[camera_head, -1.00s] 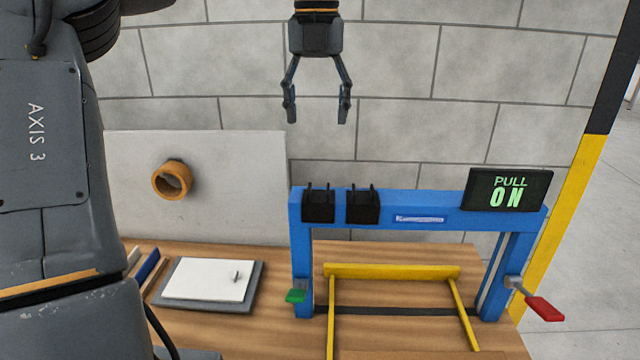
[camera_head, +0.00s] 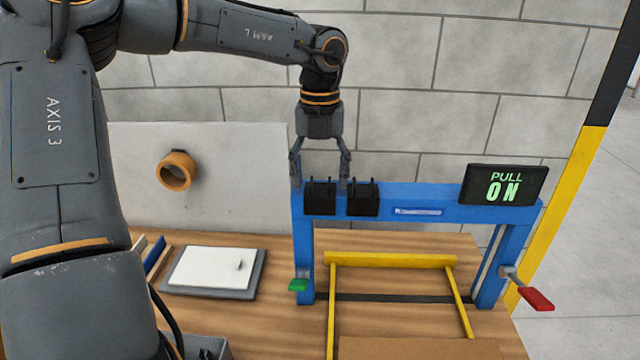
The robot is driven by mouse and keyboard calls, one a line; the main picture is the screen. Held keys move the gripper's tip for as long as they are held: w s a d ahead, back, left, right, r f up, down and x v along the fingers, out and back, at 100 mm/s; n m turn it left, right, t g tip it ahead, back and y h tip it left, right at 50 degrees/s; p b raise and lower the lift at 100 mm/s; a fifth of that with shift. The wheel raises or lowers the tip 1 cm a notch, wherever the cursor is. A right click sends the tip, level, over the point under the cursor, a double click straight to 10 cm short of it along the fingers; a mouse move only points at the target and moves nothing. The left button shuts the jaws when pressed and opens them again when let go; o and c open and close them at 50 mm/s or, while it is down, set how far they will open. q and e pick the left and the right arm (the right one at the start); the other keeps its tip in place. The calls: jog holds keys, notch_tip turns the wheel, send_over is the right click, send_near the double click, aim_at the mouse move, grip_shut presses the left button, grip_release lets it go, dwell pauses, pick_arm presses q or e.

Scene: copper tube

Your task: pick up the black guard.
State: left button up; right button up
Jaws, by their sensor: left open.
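Two small black box-shaped pieces with upright prongs sit side by side on the top beam of a blue frame (camera_head: 470,207). I cannot tell from the picture which is meant by the black guard; they are the left black piece (camera_head: 320,199) and the right black piece (camera_head: 362,200). My left gripper (camera_head: 320,176) points down over the left black piece, with its fingers open and apart to either side of it. Whether the fingers touch it, or stand slightly behind it, is unclear. My right gripper is out of view.
A "PULL ON" sign (camera_head: 504,185) stands at the beam's right end. A green lever (camera_head: 298,285) and a red-handled lever (camera_head: 536,298) stick out from the posts. A yellow bar frame (camera_head: 390,260) stands below. A white plate (camera_head: 212,267) lies left on the wooden bench.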

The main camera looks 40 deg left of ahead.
pick_arm(q)
jog(key=shift+w+f, duration=0.1)
jog(key=c, duration=1.2)
jog(key=shift+c, duration=0.2)
